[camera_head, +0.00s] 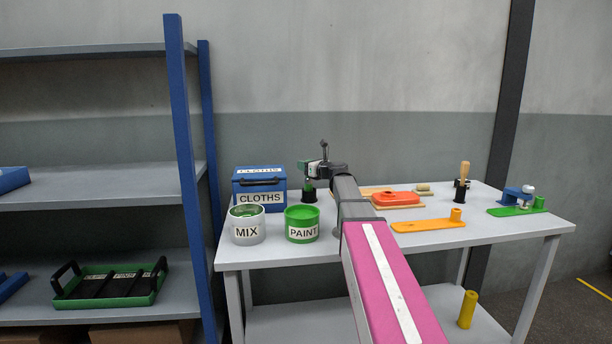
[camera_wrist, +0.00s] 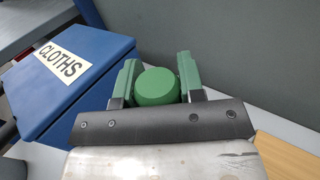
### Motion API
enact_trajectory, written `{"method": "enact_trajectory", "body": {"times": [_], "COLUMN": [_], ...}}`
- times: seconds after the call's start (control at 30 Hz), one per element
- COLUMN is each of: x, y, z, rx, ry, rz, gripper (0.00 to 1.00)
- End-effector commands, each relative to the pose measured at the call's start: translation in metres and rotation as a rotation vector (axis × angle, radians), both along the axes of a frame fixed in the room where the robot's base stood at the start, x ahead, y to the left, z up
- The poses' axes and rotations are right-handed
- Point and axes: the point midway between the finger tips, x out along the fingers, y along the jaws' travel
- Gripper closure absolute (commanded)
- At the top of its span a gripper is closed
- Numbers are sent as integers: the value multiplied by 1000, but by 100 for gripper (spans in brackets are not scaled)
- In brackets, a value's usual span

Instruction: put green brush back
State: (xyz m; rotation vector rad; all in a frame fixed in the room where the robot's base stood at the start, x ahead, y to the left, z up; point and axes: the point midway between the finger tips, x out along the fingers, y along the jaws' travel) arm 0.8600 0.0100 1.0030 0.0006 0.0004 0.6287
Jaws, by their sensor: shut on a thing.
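The green brush shows in the wrist view as a round green top (camera_wrist: 157,88) between the two green fingers. My gripper (camera_wrist: 160,82) is shut on it. In the head view my gripper (camera_head: 308,169) is above the back of the table, right of the blue CLOTHS box. A green part of the brush (camera_head: 308,184) shows under the fingers, right above a small black holder (camera_head: 309,195). I cannot tell how deep the brush is in that holder. The brush's lower end is hidden.
The blue CLOTHS box (camera_head: 259,190), MIX can (camera_head: 247,225) and green PAINT can (camera_head: 302,224) stand close by. A second black holder (camera_head: 461,192) with a wooden-handled tool stands right. Orange (camera_head: 428,225) and green (camera_head: 517,210) pieces lie on the table's right half.

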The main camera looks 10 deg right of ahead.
Motion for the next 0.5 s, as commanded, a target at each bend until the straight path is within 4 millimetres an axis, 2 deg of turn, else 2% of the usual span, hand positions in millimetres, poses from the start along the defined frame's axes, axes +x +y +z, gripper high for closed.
{"method": "enact_trajectory", "body": {"times": [0.23,0.5], "x": [2,2], "y": [-1,-2], "z": [-7,-37], "rx": [0,-1], "ry": [0,1], "rz": [0,-1], "gripper": [88,88]}}
